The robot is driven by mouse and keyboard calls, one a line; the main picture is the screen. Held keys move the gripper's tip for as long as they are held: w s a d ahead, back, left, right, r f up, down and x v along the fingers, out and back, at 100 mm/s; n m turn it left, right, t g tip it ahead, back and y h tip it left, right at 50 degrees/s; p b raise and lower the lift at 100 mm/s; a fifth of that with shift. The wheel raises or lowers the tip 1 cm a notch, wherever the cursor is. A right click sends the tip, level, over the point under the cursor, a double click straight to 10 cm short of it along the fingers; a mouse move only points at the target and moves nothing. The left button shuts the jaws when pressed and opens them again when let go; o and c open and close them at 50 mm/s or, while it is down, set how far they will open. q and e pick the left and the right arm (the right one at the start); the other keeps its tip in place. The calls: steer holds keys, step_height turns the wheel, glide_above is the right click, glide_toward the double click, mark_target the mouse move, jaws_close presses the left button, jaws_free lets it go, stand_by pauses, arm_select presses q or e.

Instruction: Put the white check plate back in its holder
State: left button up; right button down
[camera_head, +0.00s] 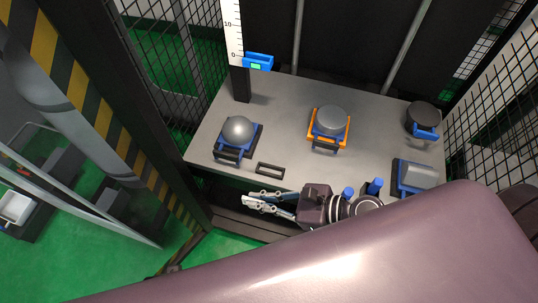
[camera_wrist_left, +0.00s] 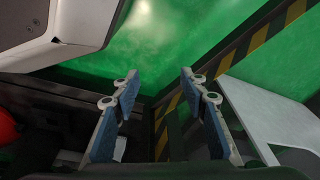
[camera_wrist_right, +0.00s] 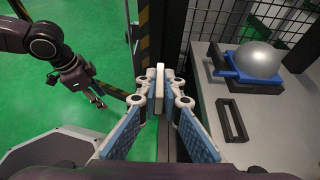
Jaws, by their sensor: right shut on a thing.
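The white check plate (camera_wrist_right: 159,80) shows edge-on in the right wrist view, between the fingertips of my right gripper (camera_wrist_right: 160,97). That gripper is shut on it, off the table's front edge. In the head view, the right gripper (camera_head: 248,202) points left, and the plate is hard to make out there. A black slotted frame (camera_head: 270,170), which looks like the holder, lies at the table's front edge, empty; it also shows in the right wrist view (camera_wrist_right: 222,121), right of the gripper. My left gripper (camera_wrist_left: 158,90) is open and empty above the floor.
The grey table (camera_head: 285,110) bears a silver dome on a blue base (camera_head: 238,130), a grey disc in an orange frame (camera_head: 331,122), a dark round weight (camera_head: 423,115) and a grey block (camera_head: 415,177). A striped post (camera_head: 110,110) and mesh walls bound the left.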

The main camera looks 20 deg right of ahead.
steer(key=shift+w+d+f+b, duration=0.55)
steer(key=shift+w+d+b, duration=0.35)
steer(key=shift+w+d, duration=0.7)
steer(key=shift+w+d+f+b, duration=0.55)
steer(key=shift+w+d+b, duration=0.4)
steer(key=shift+w, duration=1.1)
steer(key=shift+w+d+f+b, duration=0.55)
steer(key=shift+w+d+b, duration=0.25)
steer(key=shift+w+d, duration=0.85)
steer(key=shift+w+a+f+b, duration=0.15)
steer(key=shift+a+f+b, duration=0.1)
steer(key=shift+f+b, duration=0.25)
arm_select(q)
step_height(320, 180, up, 19)
steer(key=w+t+b, duration=0.1)
steer(key=shift+w+f, duration=0.2)
steer(key=shift+w, duration=0.05)
arm_select(e)
steer(key=shift+f, duration=0.65)
arm_select(q)
steer(key=shift+f, duration=0.15)
arm_select(e)
steer(key=shift+f, duration=0.15)
steer(key=c, duration=2)
jaws_free()
